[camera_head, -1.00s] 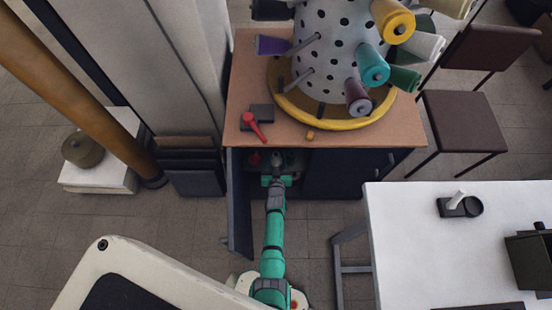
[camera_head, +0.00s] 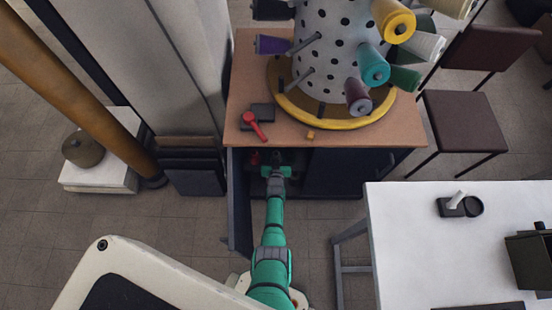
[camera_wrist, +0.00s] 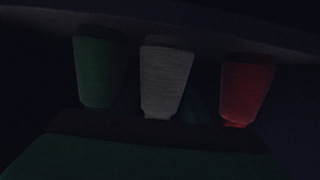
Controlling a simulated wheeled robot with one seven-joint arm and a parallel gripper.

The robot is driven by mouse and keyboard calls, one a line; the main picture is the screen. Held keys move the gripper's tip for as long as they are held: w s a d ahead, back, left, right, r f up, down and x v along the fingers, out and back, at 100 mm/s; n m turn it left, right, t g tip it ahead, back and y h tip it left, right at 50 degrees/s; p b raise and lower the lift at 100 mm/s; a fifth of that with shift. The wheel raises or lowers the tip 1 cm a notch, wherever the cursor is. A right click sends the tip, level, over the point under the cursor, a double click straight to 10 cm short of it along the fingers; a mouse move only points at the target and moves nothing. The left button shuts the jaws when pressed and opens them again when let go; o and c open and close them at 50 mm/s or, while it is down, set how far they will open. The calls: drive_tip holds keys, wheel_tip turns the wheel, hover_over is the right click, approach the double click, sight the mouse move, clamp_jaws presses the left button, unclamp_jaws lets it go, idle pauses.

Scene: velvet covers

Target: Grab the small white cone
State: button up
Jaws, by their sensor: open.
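The small white cone (camera_wrist: 166,82) shows greyish in the dark wrist view. It stands between a green cone (camera_wrist: 98,72) on the left and a red cone (camera_wrist: 246,88) on the right, and all three look narrower toward the bottom of the picture. My gripper (camera_head: 276,169) is open, at the mouth of the open cabinet under the wooden top. In the head view the red cone (camera_head: 254,158) shows dimly left of my gripper, and I cannot make out the white cone there. The fingertips are too dark to place against the cones.
The open cabinet door (camera_head: 239,205) stands left of my arm. The wooden top (camera_head: 245,80) overhangs the opening and holds a dotted spool stand (camera_head: 325,60) and a red-handled tool (camera_head: 255,125). A white table (camera_head: 420,250) stands at right.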

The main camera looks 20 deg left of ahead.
drive_tip(key=c, duration=0.7)
drive_tip(key=shift+r, duration=0.1)
